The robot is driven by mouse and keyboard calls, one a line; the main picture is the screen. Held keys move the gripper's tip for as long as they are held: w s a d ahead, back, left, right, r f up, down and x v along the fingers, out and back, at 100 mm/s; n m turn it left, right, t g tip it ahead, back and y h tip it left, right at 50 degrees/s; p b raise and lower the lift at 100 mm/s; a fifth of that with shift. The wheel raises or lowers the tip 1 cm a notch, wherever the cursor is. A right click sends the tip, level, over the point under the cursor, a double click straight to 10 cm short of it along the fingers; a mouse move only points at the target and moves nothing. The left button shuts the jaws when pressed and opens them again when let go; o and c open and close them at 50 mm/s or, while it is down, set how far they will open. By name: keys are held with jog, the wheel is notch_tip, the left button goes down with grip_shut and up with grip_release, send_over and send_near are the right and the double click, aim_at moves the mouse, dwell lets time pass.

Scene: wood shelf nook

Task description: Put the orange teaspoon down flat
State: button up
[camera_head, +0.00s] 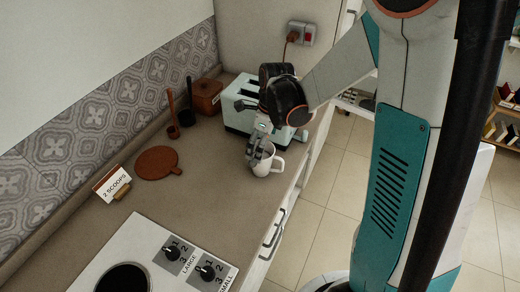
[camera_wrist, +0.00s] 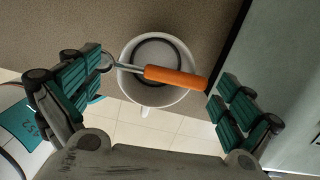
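The orange teaspoon (camera_wrist: 176,77) shows in the wrist view across the mouth of a white mug (camera_wrist: 188,48). Its metal end points left and its orange handle points right; whether it rests on the rim or sits above it I cannot tell. My gripper (camera_wrist: 160,84) is open, with one teal-padded finger on each side of the mug and spoon. The spoon's metal end is close to the left finger, and contact is unclear. In the head view my gripper (camera_head: 260,150) is over the mug (camera_head: 268,163), near the counter's front edge; the spoon cannot be made out there.
A pale toaster (camera_head: 240,110) stands just behind my gripper. A round brown board (camera_head: 157,162), a "2 SCOOPS" sign (camera_head: 112,184), small pots with utensils (camera_head: 186,116) and a brown box (camera_head: 206,97) line the back. A cooktop (camera_head: 165,255) is in front. The middle counter is bare.

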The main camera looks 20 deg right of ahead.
jog(key=c, duration=1.1)
jog(key=shift+s, duration=0.1)
jog(key=shift+c, duration=0.4)
